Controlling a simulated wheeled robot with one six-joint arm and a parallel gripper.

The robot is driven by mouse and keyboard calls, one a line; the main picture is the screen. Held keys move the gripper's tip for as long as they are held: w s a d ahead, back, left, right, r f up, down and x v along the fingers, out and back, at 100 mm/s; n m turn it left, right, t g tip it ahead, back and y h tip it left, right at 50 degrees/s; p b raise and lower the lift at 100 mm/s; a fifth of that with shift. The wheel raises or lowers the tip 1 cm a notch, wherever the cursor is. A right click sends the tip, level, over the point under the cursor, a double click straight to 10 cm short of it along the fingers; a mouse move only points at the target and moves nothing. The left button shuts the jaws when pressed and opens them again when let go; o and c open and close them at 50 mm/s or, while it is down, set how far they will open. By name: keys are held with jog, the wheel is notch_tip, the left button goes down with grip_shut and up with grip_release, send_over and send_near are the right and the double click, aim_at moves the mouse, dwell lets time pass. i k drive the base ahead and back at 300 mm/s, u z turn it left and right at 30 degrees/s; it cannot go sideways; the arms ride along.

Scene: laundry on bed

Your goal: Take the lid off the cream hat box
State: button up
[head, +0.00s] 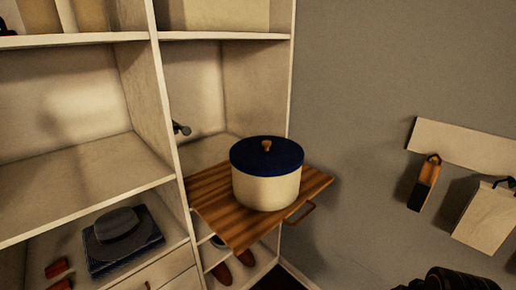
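The cream hat box (265,190) is a round box standing upright on a pulled-out striped wooden shelf board. Its dark blue lid (285,156) sits on top, level and covering the opening. A small wooden knob (266,146) stands in the middle of the lid. Nothing is touching the lid or the box from above. My gripper does not show in the head view.
The wooden board (215,208) juts out of a cream shelf unit (165,110) and has a front handle (300,213). Shoes lie below. A dark grey hat (116,223) is on the left. A brush (424,184) hangs on the right wall. A dark ribbed shape (455,280) is at bottom right.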

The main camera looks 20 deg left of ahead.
aim_at(259, 156)
jog(key=u, duration=0.6)
jog(key=i, duration=0.75)
jog(key=u, duration=0.85)
